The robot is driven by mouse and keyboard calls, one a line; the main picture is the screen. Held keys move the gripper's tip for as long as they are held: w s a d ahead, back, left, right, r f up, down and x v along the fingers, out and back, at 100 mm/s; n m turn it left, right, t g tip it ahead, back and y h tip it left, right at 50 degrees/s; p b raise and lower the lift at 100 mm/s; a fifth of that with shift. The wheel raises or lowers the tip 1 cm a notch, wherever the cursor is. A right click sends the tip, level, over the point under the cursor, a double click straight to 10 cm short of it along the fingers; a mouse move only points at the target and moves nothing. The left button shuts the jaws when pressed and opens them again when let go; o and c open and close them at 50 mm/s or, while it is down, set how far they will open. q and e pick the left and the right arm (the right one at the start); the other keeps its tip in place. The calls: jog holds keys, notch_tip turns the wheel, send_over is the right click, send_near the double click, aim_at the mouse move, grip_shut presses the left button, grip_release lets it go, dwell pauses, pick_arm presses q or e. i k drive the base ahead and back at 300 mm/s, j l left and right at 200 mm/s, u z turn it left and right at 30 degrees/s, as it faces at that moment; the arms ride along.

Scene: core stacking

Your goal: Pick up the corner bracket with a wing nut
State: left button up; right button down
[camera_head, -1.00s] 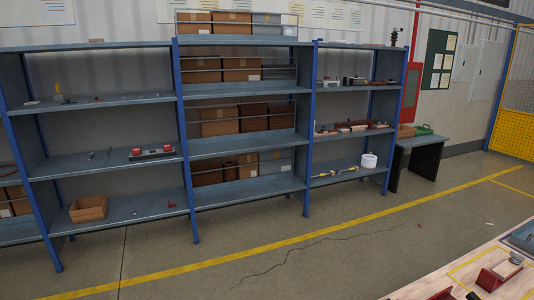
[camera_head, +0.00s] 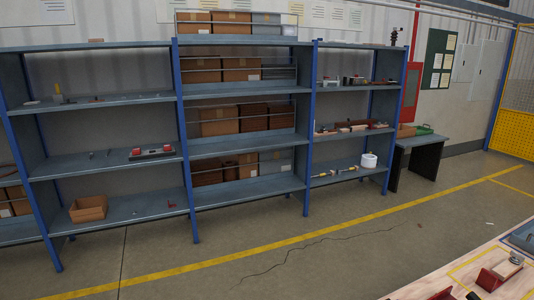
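On the wooden table (camera_head: 415,293) at the lower right lies a dark red angled piece (camera_head: 490,280). It may be the corner bracket, but I cannot make out a wing nut on it. A second red piece (camera_head: 442,295) lies to its left, partly cut off by the bottom edge. A small dark bolt-like piece (camera_head: 472,296) sits between them. Neither of my grippers shows in the view.
Blue-framed shelves (camera_head: 245,188) span the back, holding cardboard boxes, small parts and an open brown box (camera_head: 88,208). A small side table (camera_head: 421,139) stands right of them.

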aim_at(490, 281)
jog(key=z, duration=1.6)
